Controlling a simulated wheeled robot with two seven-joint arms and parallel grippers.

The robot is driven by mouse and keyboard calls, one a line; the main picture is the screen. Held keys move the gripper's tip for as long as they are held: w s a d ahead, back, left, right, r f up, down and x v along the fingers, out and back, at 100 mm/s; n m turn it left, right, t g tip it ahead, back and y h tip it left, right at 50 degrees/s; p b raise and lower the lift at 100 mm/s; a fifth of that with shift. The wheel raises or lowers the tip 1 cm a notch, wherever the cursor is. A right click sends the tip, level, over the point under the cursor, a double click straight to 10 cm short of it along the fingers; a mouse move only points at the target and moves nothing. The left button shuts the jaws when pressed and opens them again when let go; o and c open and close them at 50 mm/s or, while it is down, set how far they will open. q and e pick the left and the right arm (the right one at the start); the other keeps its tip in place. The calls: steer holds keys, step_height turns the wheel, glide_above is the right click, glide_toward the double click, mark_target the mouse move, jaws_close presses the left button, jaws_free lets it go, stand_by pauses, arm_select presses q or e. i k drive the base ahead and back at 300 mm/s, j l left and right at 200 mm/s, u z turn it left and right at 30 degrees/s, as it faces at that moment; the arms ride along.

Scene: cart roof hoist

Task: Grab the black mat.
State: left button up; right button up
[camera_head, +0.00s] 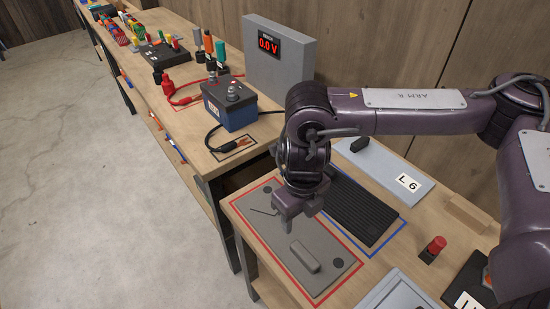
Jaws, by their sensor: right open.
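The black mat (364,214) is a dark ribbed rectangle lying flat on the wooden bench, inside a blue outline. Part of its far left end is hidden behind my right arm. My right gripper (297,217) hangs down over the grey plate (283,241), just left of the mat. It is open, and no object shows between its fingers. I cannot tell its exact height above the plate. My left gripper is not in view.
The grey plate carries a raised block handle (304,257) and a thin bent rod. A panel marked L 6 (384,170) lies behind the mat. A red knob (436,245) and a wooden block (469,214) are at the right. A blue battery (229,107) stands on the farther bench.

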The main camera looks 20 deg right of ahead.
mark_target(366, 218)
steer(key=k+j, duration=0.3)
steer(key=k, duration=0.15)
steer(key=k+j, duration=0.25)
steer(key=k, duration=0.2)
